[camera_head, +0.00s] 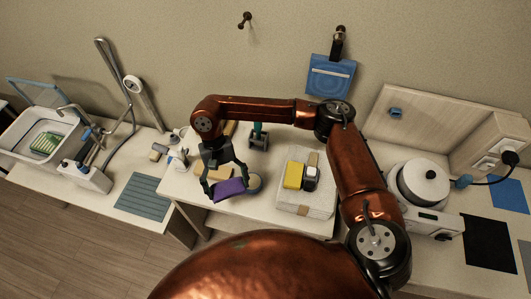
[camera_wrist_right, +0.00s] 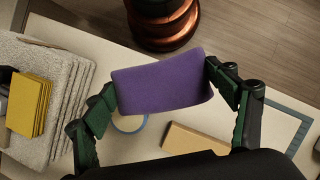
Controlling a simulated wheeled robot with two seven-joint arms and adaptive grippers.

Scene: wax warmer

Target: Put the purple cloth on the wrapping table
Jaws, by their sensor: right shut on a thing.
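The purple cloth (camera_head: 229,190) is a small folded pad. My right gripper (camera_head: 227,187) is shut on it, with one finger at each end; in the right wrist view the cloth (camera_wrist_right: 160,80) spans between the fingertips. The cloth appears held over the front left part of the pale middle table (camera_head: 255,208), partly covering a round roll (camera_head: 254,184) behind it. I cannot tell the exact gap between cloth and tabletop. No label marks which table is the wrapping table. My left gripper is not in view.
A grey towel stack (camera_head: 318,207) carries a yellow stack (camera_head: 294,175) and a dark-and-white item on the table's right. A tan block (camera_wrist_right: 195,138) lies near the roll. A green-handled tool (camera_head: 259,136) stands behind. The warmer (camera_head: 424,184) is at right, a sink (camera_head: 42,135) at left.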

